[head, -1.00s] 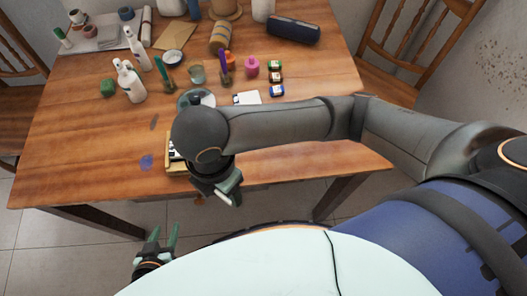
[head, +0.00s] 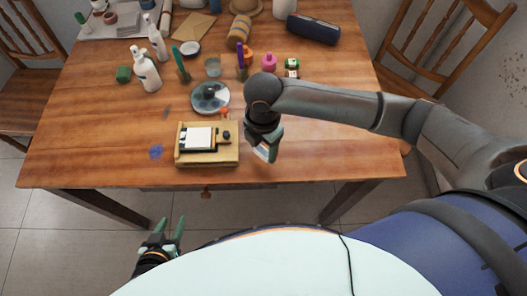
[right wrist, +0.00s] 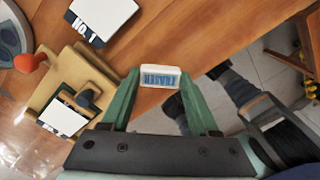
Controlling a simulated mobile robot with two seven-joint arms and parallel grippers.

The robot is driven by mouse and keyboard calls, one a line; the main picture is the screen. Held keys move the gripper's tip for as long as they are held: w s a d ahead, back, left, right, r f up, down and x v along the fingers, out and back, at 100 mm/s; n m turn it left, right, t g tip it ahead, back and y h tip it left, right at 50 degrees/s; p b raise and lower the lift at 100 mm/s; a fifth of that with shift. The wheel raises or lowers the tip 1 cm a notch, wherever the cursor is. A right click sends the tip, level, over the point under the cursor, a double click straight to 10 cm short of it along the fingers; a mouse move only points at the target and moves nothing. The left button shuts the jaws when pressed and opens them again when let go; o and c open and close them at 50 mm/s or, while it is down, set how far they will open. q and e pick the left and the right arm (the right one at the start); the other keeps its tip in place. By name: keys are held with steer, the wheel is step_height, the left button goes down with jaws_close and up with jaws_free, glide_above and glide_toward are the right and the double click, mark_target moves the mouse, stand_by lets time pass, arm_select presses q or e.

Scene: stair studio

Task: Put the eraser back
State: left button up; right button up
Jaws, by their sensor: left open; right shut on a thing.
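My right gripper (head: 268,150) is shut on the eraser, a small white block with blue lettering. In the right wrist view the eraser (right wrist: 160,76) sits between the fingertips (right wrist: 155,82). In the head view, the gripper is just right of a wooden tray (head: 228,158) near the table's front edge. The tray bears a white card (head: 198,138) on a black base, with a small dark knob beside it. The tray also shows at left in the right wrist view (right wrist: 75,68). My left gripper (head: 162,238) is open and empty, low in front of the table.
A round dish (head: 210,97) stands behind the tray. The table's front right is clear.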

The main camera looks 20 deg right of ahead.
mark_target(263, 151)
steer(key=shift+f, duration=1.6)
steer(key=shift+f, duration=0.1)
steer(key=o, duration=1.2)
step_height(263, 151, up, 12)
steer(key=shift+r+p, duration=0.15)
steer(key=shift+p, duration=0.45)
